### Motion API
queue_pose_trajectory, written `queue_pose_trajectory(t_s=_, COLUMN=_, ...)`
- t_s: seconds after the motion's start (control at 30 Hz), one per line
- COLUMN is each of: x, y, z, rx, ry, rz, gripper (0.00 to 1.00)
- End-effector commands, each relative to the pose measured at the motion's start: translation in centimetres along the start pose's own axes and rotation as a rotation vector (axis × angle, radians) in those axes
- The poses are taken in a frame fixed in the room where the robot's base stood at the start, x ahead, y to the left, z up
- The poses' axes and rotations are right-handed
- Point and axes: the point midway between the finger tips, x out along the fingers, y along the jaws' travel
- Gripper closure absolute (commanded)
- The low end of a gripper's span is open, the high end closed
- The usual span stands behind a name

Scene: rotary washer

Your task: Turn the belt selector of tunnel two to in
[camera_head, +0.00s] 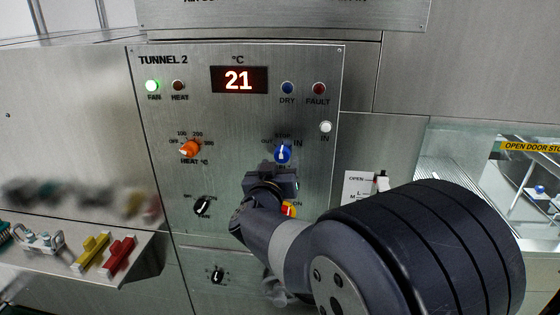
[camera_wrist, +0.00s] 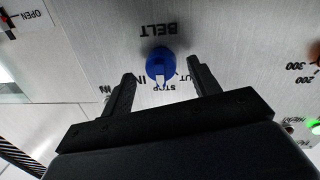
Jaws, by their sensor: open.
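The belt selector is a blue knob (camera_head: 283,153) on the steel TUNNEL 2 panel (camera_head: 240,120). It is marked OUT on its left, STOP above and IN on its right. Its white pointer line stands upright at STOP. My gripper (camera_head: 274,176) is just below the knob in the head view and hides most of the BELT label. In the wrist view the panel appears upside down, with the blue knob (camera_wrist: 160,66) between the two open fingers (camera_wrist: 160,72). No contact shows, and I cannot tell whether the fingertips reach the knob's depth.
An orange heat knob (camera_head: 190,148) and a black switch (camera_head: 203,205) are to the left. A red-and-yellow button (camera_head: 289,209) sits below the selector, partly behind my arm. The white IN lamp (camera_head: 325,127) is unlit. A shelf with coloured parts (camera_head: 150,262) juts out at left.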

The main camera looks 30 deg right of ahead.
Motion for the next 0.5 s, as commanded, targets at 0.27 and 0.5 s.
queue_pose_trajectory(t_s=0.27, x=2.1, y=0.0, z=0.0, rx=0.0, ry=0.0, rz=-0.001, gripper=0.42)
queue_pose_trajectory(t_s=0.5, x=2.1, y=0.0, z=0.0, rx=0.0, ry=0.001, rz=-0.001, gripper=0.42)
